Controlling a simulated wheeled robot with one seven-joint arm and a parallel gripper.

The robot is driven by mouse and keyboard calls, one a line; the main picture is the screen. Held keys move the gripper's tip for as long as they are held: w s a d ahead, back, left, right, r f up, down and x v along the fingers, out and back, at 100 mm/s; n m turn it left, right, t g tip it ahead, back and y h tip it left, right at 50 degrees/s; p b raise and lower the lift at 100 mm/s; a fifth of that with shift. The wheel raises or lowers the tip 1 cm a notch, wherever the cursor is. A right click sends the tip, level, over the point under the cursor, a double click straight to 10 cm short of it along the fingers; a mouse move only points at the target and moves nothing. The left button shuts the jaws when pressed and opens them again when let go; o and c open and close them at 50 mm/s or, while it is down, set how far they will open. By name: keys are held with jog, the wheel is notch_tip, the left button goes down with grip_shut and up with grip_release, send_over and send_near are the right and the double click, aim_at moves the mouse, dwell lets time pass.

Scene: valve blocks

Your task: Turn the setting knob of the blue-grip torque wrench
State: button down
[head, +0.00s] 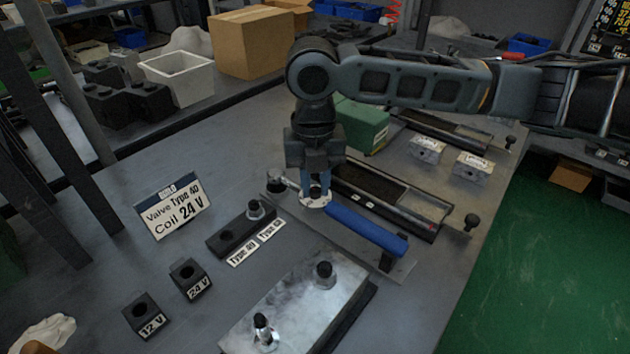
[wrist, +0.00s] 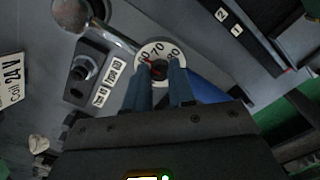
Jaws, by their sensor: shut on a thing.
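The blue-grip torque wrench lies on a grey plate on the bench; its blue grip (head: 365,230) points toward the lower right in the head view. In the wrist view part of the blue grip (wrist: 205,92) shows behind my fingers. Its setting knob has a round white dial (head: 314,204) with black numbers; in the wrist view the dial (wrist: 158,46) shows "70" near its top and a red mark on the left. My gripper (head: 315,190) points down over the dial, its blue fingers (wrist: 161,70) shut on the knob, whose middle they largely hide.
A sign (head: 172,207) reads "Valve Type 40, Coil 24 V". Black blocks labelled 12 V (head: 144,314) and 24 V (head: 189,279) stand at lower left. A metal valve block (head: 295,308) is in front. A long dark tray (head: 390,198) lies close behind the wrench.

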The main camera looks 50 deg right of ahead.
aim_at(315, 190)
jog(key=c, duration=0.9)
grip_release()
jog(key=shift+c, duration=0.2)
notch_tip(315, 190, up, 8)
jog(key=shift+f, duration=0.1)
